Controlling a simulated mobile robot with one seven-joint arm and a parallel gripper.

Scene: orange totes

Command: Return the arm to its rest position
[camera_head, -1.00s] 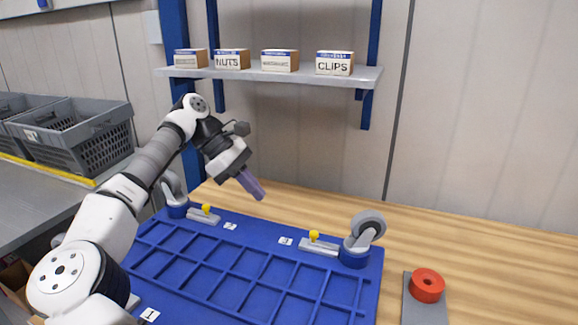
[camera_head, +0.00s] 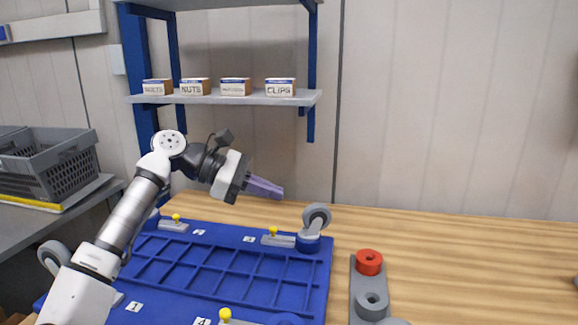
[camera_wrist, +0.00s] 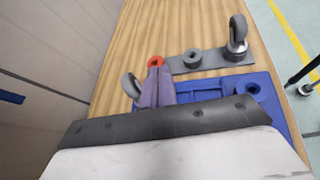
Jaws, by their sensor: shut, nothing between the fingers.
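My gripper (camera_head: 279,192) is in the air above the back of the blue fixture board (camera_head: 222,268), its purple fingers pointing right and slightly down. The fingers are together and hold nothing. In the wrist view my gripper (camera_wrist: 157,72) shows the same closed purple fingers, which hide part of the blue board (camera_wrist: 200,84). My arm reaches up from the lower left, bent at the elbow.
The blue board has casters, including one at its back right corner (camera_head: 316,217), and yellow-knobbed clamps. A grey strip with a red ring (camera_head: 369,262) lies to its right. A shelf (camera_head: 225,98) with labelled boxes hangs behind. Grey crates (camera_head: 45,165) stand left.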

